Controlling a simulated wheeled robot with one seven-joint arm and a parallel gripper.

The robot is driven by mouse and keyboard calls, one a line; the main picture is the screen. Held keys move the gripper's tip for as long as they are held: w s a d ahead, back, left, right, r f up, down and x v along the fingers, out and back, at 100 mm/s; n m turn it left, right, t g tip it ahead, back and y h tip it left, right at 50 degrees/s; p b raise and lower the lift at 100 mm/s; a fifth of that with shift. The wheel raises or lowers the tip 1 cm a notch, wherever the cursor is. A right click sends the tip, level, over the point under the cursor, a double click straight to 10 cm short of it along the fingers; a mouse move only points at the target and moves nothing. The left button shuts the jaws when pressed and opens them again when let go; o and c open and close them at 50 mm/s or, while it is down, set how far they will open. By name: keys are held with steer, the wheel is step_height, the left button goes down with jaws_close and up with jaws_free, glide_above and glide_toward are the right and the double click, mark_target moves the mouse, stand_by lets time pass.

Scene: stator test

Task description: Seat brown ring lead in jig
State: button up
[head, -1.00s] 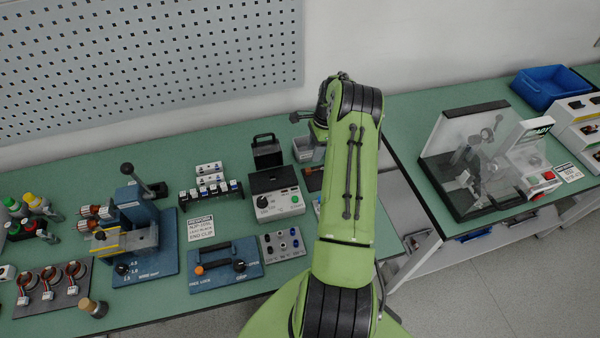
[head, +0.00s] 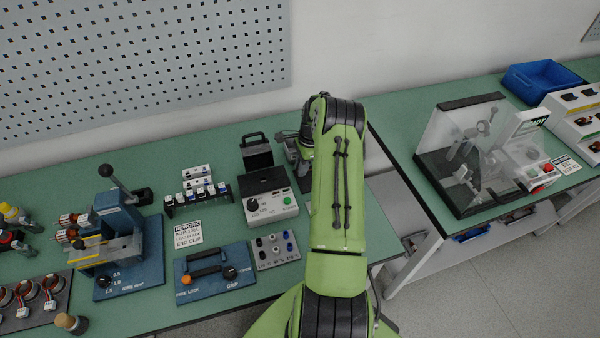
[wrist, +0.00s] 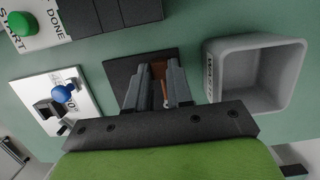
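My gripper (wrist: 157,72) points down over a dark square pad (wrist: 118,70) in the wrist view. Its two fingers stand apart with a gap between them. A white plate (wrist: 40,92) with a blue knob (wrist: 62,94) and a dark block lies left of the pad. I cannot tell whether this is the jig. In the head view my arm hides the pad and the gripper's fingers.
A grey open bin (wrist: 255,75) stands close right of the gripper. A box with a green START button (wrist: 20,22) is at upper left; its body (head: 270,207) shows in the head view. A blue fixture (head: 215,275) and a wire press (head: 120,240) stand further left.

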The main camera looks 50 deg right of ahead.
jaws_close()
steer(key=shift+r+p, duration=0.95)
steer(key=shift+r, duration=0.65)
steer(key=shift+f, duration=0.1)
